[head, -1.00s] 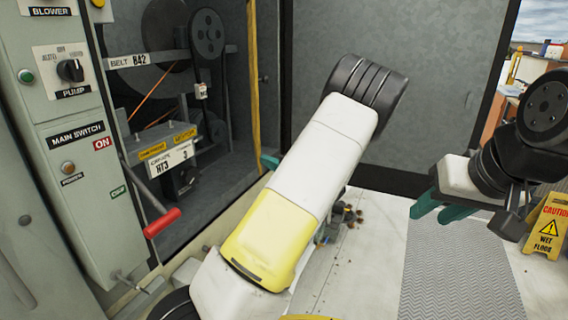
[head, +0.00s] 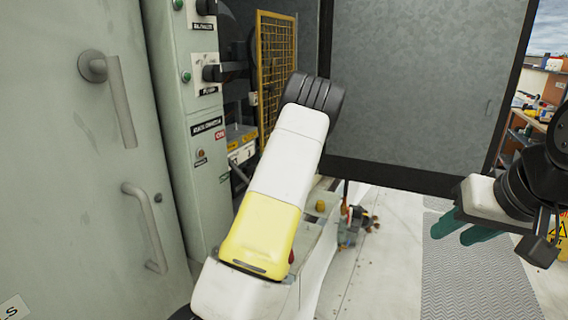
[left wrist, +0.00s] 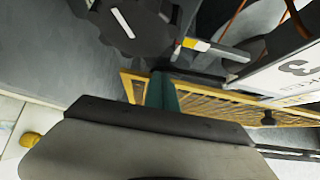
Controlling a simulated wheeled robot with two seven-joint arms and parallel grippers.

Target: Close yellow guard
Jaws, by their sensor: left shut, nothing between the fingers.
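The yellow guard (head: 277,75) is a mesh panel in a yellow frame. In the head view it stands at an angle at the cabinet opening, partly hidden by my left arm; it is not flush across the opening. In the left wrist view the guard (left wrist: 215,102) runs across the middle, with a small black knob on it. My left gripper (left wrist: 162,92) is shut and empty, its teal fingers overlapping the guard's mesh; I cannot tell whether they touch. In the head view my left arm hides it. My right gripper (head: 466,229) is open and empty at the right, away from the guard.
The green-grey control cabinet (head: 205,130) with switches stands left of the opening. A grey door with handles (head: 95,150) is nearer at the left. A large dark panel (head: 420,90) stands behind. Floor with a grey mat (head: 475,285) lies at the right.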

